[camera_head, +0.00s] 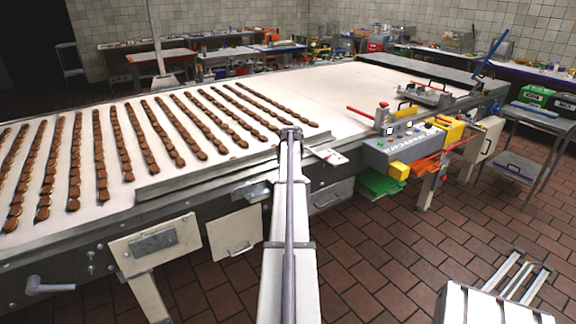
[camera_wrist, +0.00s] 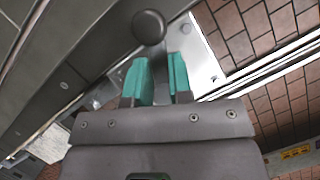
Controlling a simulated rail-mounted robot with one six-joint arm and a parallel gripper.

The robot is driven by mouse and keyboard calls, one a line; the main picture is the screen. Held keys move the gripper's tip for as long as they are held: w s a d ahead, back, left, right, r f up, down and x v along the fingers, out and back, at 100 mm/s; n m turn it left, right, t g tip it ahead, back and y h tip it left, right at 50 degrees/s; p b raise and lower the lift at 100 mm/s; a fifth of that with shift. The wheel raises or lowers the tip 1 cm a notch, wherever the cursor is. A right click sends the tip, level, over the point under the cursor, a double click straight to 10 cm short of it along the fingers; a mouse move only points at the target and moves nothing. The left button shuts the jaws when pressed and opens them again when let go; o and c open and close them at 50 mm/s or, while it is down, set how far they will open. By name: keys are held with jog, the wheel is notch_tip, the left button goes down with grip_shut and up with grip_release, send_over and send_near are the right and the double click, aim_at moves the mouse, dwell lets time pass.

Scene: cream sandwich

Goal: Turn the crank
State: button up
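A round dark grey knob (camera_wrist: 149,27), which looks like the crank's handle, lies just beyond the fingertips. It is not between the fingers, and I cannot tell how far off it is. The crank's arm is not clear in this view. In the head view my own arm stands in the middle, and I cannot make out the fingers or this knob there. A grey lever handle (camera_head: 48,286) sits on the machine's lower left side.
The long conveyor (camera_head: 335,115) carries rows of brown cookies (camera_head: 100,160). A control panel (camera_head: 405,145) with buttons and a red-handled lever (camera_head: 360,112) are at its right end. Panel doors (camera_head: 233,232) line the machine's near side.

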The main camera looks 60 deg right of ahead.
jog(key=o, duration=0.4)
jog(key=shift+s, duration=0.1)
jog(key=p+v, duration=1)
jog(key=shift+r, duration=0.35)
jog(key=shift+a, duration=0.15)
jog(key=shift+c, duration=0.2)
